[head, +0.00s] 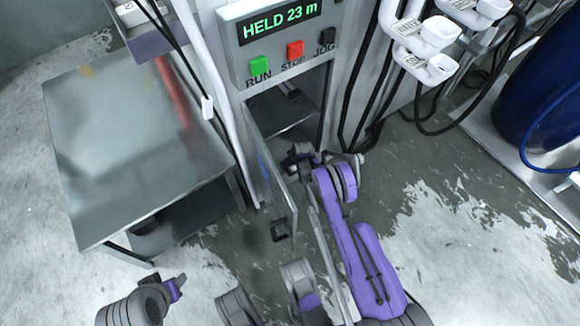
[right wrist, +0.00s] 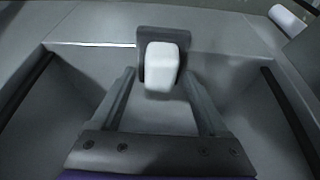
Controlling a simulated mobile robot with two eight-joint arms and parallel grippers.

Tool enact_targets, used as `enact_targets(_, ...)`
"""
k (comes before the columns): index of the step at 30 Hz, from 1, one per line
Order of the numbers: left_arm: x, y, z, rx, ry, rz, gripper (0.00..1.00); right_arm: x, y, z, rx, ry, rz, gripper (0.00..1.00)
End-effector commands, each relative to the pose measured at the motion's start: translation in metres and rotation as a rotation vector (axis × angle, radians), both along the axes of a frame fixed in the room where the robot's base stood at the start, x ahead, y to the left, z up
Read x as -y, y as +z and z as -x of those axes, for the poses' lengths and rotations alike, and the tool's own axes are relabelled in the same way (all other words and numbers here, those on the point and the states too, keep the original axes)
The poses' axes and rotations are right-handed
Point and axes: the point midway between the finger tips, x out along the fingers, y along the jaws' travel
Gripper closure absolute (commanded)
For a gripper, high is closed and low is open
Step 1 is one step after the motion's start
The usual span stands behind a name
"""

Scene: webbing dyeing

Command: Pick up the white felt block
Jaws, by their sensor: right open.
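The white felt block (right wrist: 161,66) shows in the right wrist view as a small rounded white piece. It sits against a dark grey bracket (right wrist: 145,40) inside a grey compartment. My right gripper (right wrist: 158,76) is open, with one finger on each side of the block's lower part; I cannot tell whether either finger touches it. In the head view my right gripper (head: 318,160) is at the low opening of the machine cabinet (head: 236,85), and the block is not visible there. My left gripper is not clearly in view.
An open cabinet door (head: 272,180) stands just left of my right arm. A steel table (head: 130,140) is at the left. White fittings (head: 425,38) and hoses hang at the upper right, near a blue drum (head: 535,95). The wet floor (head: 450,225) at the right is clear.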

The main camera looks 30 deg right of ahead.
Motion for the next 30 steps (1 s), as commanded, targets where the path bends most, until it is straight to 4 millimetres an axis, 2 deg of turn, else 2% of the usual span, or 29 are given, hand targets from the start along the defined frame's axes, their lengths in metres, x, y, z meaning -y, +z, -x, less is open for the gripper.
enact_targets(5,0.0,0.0003,0.0001,0.0,0.0,0.0,0.5,0.0,0.0001,0.0002,0.0,0.0,0.0,0.22)
enact_targets(18,0.0,0.0003,0.0001,0.0,0.0,0.0,0.5,0.0002,0.0003,0.0002,0.0,0.0,0.0,1.0)
enact_targets(26,0.0,0.0003,0.0001,0.0,0.0,0.0,0.5,0.0003,0.0006,0.0001,0.0,0.0,0.0,1.0)
enact_targets(30,0.0,0.0022,0.0004,-0.001,0.0,0.0,0.5,0.0004,0.0095,0.0,0.0,0.0,0.0,1.0)
